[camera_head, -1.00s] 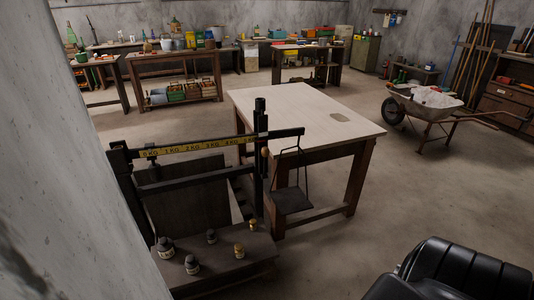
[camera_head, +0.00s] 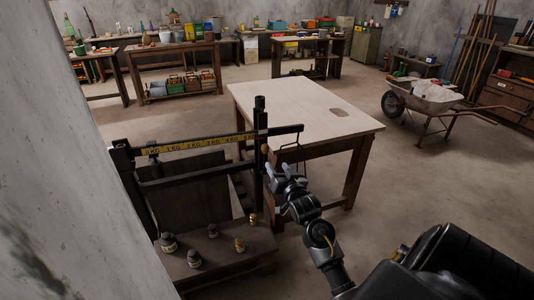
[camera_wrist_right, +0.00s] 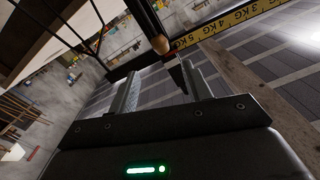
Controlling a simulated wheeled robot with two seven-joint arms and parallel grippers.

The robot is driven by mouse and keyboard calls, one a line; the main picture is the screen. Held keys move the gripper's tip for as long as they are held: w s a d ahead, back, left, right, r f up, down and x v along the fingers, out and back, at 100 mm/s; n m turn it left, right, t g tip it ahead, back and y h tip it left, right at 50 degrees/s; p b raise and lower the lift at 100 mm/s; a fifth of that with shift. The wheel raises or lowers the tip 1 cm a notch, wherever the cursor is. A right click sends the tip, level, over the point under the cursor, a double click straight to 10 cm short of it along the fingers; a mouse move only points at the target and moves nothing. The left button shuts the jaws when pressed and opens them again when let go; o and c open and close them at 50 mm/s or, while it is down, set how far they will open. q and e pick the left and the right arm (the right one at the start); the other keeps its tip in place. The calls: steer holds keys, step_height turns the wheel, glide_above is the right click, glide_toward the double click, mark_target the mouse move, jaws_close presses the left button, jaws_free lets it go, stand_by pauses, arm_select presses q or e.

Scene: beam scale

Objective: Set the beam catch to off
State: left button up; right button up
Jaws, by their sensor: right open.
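The beam scale has a dark frame with a yellow kilogram-marked beam (camera_head: 200,143). A dark upright post (camera_head: 260,160) stands at the beam's right part. A small round wooden knob (camera_head: 265,149), which looks like the end of the beam catch lever, sits by this post. My right gripper (camera_head: 278,170) is open and empty, just below and right of the knob. In the right wrist view the knob (camera_wrist_right: 160,45) is on a dark lever, beyond the open fingers (camera_wrist_right: 160,82) and between their lines; they appear apart from it. My left gripper is not in view.
Several small weights (camera_head: 194,258) stand on the scale's dark base board (camera_head: 235,250). A wooden table (camera_head: 300,105) stands close behind the scale. A grey wall (camera_head: 90,180) borders the left. A wheelbarrow (camera_head: 430,105) stands at the right; open floor lies between.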

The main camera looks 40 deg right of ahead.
mark_target(266, 151)
steer(key=p+x, duration=0.1)
steer(key=x, duration=0.9)
steer(key=shift+w+d+p, duration=0.1)
steer(key=shift+w+p, duration=0.15)
steer(key=shift+p, duration=0.05)
jaws_close()
